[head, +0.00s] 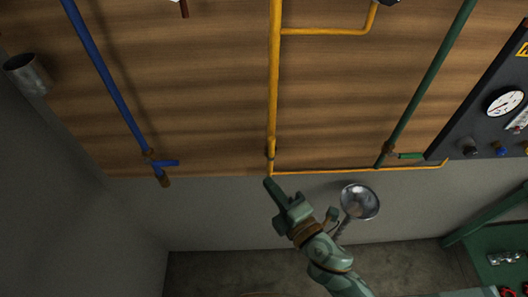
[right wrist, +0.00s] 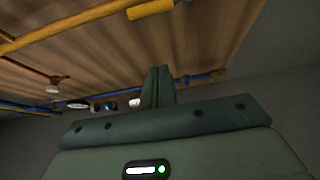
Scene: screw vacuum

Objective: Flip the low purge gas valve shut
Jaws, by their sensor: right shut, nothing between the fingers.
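A yellow gas pipe (head: 274,80) runs down the wooden wall panel in the head view. Its low valve (head: 270,149) sits near the panel's bottom edge, with a yellow handle that looks roughly in line with the pipe. In the right wrist view a yellow handle (right wrist: 150,10) shows at the top edge, beside the yellow pipe (right wrist: 60,30). My right gripper (head: 268,184) is just below the valve in the head view. Its fingers (right wrist: 158,84) are shut and empty; I cannot tell whether they touch the pipe. My left gripper is out of view.
A blue pipe (head: 98,70) with a blue handle (head: 166,162) is to the left. A green pipe (head: 430,80) with a green handle (head: 411,155) is to the right. A dark gauge panel (head: 480,118) and a metal bowl-like part (head: 360,202) stand right of my gripper.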

